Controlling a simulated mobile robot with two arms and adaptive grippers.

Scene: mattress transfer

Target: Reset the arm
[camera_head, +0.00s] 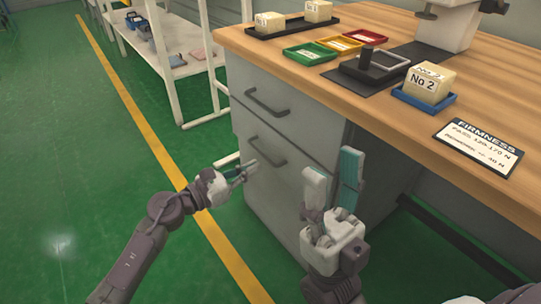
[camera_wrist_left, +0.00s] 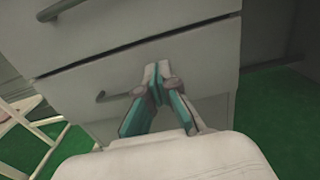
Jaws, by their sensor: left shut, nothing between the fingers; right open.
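My left gripper (camera_head: 243,170) is in front of the lower drawers of a grey cabinet (camera_head: 285,190). Its fingers are together and empty; they also show in the left wrist view (camera_wrist_left: 158,72), pointing at the drawer fronts. My right gripper (camera_head: 333,172) is raised with its two fingers spread apart and nothing between them. It stands in front of the cabinet's right part, below the table edge. I cannot tell whether either gripper touches the cabinet.
A wooden table (camera_head: 490,75) above the cabinet holds a No 2 foam block (camera_head: 430,82) in a blue tray, a firmness card (camera_head: 478,147), coloured trays and a black tray with foam blocks. A white shelf (camera_head: 180,60) stands at back left. Green floor lies open at left.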

